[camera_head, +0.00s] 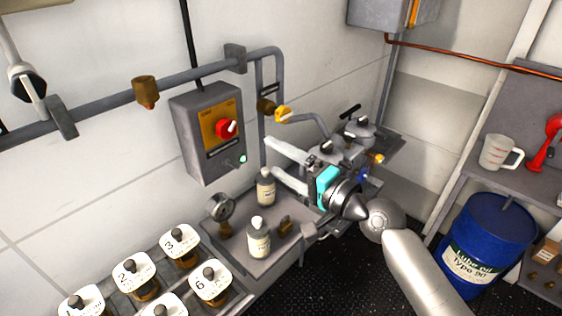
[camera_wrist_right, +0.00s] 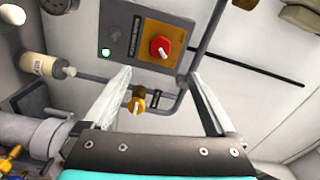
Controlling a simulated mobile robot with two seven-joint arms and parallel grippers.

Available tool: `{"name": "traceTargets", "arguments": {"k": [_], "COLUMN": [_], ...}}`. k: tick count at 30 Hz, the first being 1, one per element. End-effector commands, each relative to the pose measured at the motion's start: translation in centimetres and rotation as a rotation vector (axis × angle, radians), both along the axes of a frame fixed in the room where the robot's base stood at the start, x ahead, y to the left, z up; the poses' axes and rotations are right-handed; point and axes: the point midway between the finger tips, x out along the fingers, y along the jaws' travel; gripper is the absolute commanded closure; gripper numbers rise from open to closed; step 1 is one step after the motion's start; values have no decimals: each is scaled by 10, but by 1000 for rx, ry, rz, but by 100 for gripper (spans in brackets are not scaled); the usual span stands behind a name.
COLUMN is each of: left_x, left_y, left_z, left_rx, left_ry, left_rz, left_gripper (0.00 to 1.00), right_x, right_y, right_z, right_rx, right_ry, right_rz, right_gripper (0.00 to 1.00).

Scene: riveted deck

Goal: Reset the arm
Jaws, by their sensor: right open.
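My right arm comes in from the lower right in the head view. Its gripper (camera_head: 272,157) is open, with its two pale fingers apart and pointing left toward the grey control box (camera_head: 203,165) on the wall. Nothing shows between the fingers. In the right wrist view the open fingers (camera_wrist_right: 160,76) spread on either side of a yellow-handled valve (camera_wrist_right: 139,104), which looks to lie beyond them. The box's red knob (camera_wrist_right: 160,47) is above the fingertips there. It also shows in the head view (camera_head: 228,128). My left gripper is not in view.
A bench (camera_head: 290,250) below the gripper holds a gauge (camera_head: 221,207) and bottles (camera_head: 258,238). Several numbered white-topped items (camera_head: 181,240) stand at lower left. A blue drum (camera_head: 488,240) and a shelf with a jug (camera_head: 499,152) are at right. Pipes run along the wall.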

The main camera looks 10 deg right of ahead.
Motion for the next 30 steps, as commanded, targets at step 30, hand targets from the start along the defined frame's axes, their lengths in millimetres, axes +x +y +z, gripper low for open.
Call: {"name": "traceTargets", "arguments": {"k": [30], "left_x": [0], "left_y": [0], "left_z": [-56], "left_rx": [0], "left_ry": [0], "left_rz": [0], "left_gripper": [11], "right_x": [-43], "right_y": [-71], "right_z": [-349], "right_rx": [-616], "right_ry": [323], "right_rz": [-156], "right_gripper": [9]}}
